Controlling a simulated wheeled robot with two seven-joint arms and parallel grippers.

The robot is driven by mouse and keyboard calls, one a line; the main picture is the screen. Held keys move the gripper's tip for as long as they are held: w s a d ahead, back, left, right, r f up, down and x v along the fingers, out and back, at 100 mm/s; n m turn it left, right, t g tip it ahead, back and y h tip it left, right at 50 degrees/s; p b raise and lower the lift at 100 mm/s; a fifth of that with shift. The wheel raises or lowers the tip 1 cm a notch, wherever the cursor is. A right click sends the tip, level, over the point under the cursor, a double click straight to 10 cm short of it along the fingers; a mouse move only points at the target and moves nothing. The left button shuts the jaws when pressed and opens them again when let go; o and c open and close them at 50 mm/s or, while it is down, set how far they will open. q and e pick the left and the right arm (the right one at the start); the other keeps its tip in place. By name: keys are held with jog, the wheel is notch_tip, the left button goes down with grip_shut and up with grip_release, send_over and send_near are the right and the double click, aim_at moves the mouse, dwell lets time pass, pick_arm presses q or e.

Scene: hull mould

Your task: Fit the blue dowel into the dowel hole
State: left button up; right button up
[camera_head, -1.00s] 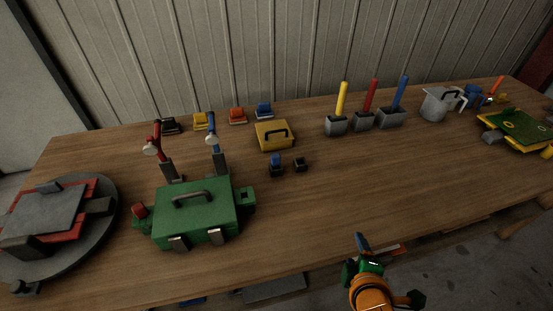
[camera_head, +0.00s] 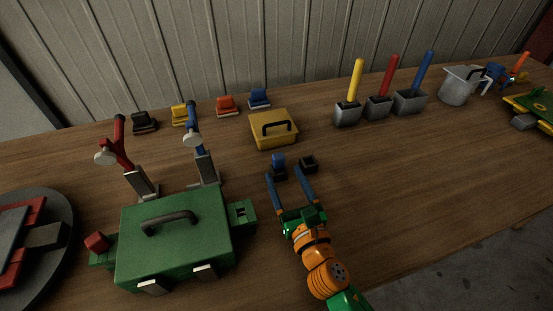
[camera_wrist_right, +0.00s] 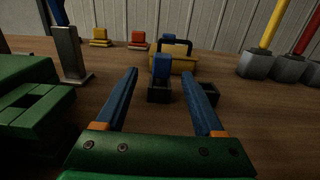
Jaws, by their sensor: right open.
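The blue dowel (camera_head: 278,159) stands upright in a small dark holder (camera_head: 280,173), right of the green mould. It also shows in the right wrist view (camera_wrist_right: 161,66), between my finger lines and beyond the tips. My right gripper (camera_head: 287,173) is open, its two blue fingers pointing at the dowel with nothing between them. The green mould (camera_head: 170,240) has a lug on its right side with a square dark hole (camera_head: 243,214), which looks empty. A red peg (camera_head: 97,242) sits in the left lug. My left gripper is not in view.
A second dark holder (camera_head: 308,163) stands just right of the dowel's. A yellow case (camera_head: 273,130) is behind. Red (camera_head: 122,146) and blue (camera_head: 196,126) clamp levers rise behind the mould. Grey blocks with coloured handles (camera_head: 379,107) stand at the back. The table's right middle is clear.

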aim_at(280, 163)
jog(key=x, duration=0.4)
jog(key=shift+d, duration=0.1)
jog(key=shift+s+r, duration=0.1)
jog(key=c, duration=0.6)
grip_shut()
